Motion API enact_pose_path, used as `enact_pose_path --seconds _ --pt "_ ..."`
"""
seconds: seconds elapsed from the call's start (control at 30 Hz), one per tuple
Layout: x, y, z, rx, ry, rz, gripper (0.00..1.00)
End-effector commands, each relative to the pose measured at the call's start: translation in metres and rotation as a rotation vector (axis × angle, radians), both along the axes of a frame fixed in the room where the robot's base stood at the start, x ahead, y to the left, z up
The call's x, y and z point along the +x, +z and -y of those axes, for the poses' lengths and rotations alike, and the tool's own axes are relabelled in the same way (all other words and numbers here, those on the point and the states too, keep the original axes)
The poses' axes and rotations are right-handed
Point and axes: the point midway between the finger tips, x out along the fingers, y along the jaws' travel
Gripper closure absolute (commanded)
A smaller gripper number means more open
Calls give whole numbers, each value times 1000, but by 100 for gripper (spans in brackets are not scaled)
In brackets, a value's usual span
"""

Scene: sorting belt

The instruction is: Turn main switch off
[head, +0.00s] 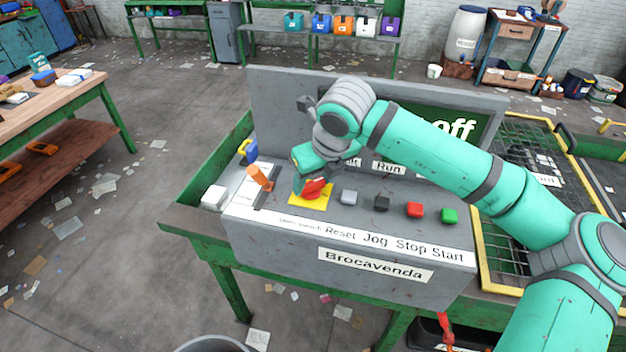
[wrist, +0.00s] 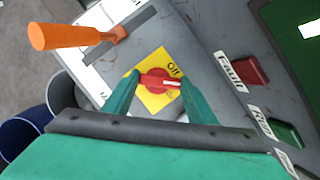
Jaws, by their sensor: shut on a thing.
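The main switch is a red rotary knob (head: 314,189) on a yellow plate (head: 308,202) at the left part of the grey control panel (head: 290,238). In the wrist view the red knob (wrist: 158,82) shows a pale pointer mark, and the word "Off" is printed on the yellow plate (wrist: 152,59) near it. My gripper (head: 306,184) is over the knob. In the wrist view my gripper (wrist: 154,86) has its two green fingers on either side of the knob, shut on it. The far end of the knob's grip is partly hidden by the fingers.
An orange lever (head: 260,178) stands just left of the switch. Grey, black, red and green buttons (head: 449,215) run to the right. The dark green display (head: 462,130) behind my arm shows "off". A yellow-framed mesh guard (head: 497,259) is at the right.

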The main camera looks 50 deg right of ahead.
Motion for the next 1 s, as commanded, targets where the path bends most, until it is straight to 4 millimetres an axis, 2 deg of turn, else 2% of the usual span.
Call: enact_pose_path --seconds 0.6,1.0 --pt "1 0 6 1 555 -1 71" --pt "1 0 8 -1 762 -3 71"
